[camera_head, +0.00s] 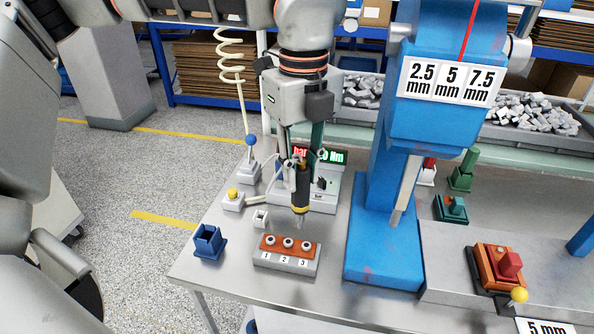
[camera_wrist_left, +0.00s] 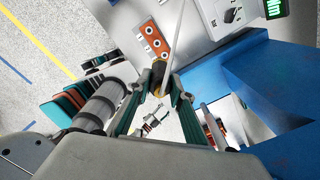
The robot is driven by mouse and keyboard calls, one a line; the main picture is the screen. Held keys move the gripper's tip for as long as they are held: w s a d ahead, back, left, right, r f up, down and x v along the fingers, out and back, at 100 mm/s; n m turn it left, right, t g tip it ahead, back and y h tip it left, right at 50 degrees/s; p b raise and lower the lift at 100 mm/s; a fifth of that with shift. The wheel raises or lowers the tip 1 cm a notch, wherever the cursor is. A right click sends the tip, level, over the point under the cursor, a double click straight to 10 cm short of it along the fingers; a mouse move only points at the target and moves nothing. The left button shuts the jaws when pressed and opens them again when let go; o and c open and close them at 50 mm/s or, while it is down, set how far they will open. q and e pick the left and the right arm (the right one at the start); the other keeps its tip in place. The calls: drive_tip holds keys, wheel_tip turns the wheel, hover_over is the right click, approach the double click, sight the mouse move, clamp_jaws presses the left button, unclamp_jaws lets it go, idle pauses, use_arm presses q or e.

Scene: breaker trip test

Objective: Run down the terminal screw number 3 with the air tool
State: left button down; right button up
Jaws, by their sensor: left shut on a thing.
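The terminal block (camera_head: 286,263) is a grey base with an orange-brown top, carrying three screws numbered 1, 2 and 3, near the bench's front left. Its orange top (camera_wrist_left: 153,40) also shows in the left wrist view. My left gripper (camera_head: 301,163) is shut on the air tool (camera_head: 301,191), a dark, slim driver with a yellow band, which hangs roughly upright. The tool's tip is over the block's back edge, near screws 2 and 3 (camera_head: 306,246); it looks above them, and contact is not visible. The tool (camera_wrist_left: 158,72) sits between the fingers in the wrist view. My right gripper is not in view.
A blue press (camera_head: 385,235) stands close right of the block. A blue holder (camera_head: 208,242) and a yellow-button box (camera_head: 233,199) are on the left. A torque display (camera_head: 322,156) stands behind the tool. A coiled hose (camera_head: 231,65) hangs behind. A red-orange fixture (camera_head: 500,267) is at right.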

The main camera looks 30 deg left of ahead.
sight(308, 197)
use_arm(q)
drive_tip(key=shift+w+d+b, duration=0.25)
drive_tip(key=shift+b, duration=0.1)
drive_tip(key=f+b, duration=0.1)
drive_tip(key=f, duration=0.2)
drive_tip(key=f+b, duration=0.1)
drive_tip(key=f, duration=0.1)
drive_tip(key=shift+w+d+b, duration=0.25)
drive_tip(key=shift+d+b, duration=0.1)
drive_tip(key=shift+d, duration=0.05)
drive_tip(key=shift+f, duration=0.35)
drive_tip(key=shift+s+f+b, duration=0.1)
drive_tip(key=shift+f+b, duration=0.3)
idle(1.3)
drive_tip(key=shift+r, duration=0.1)
idle(0.9)
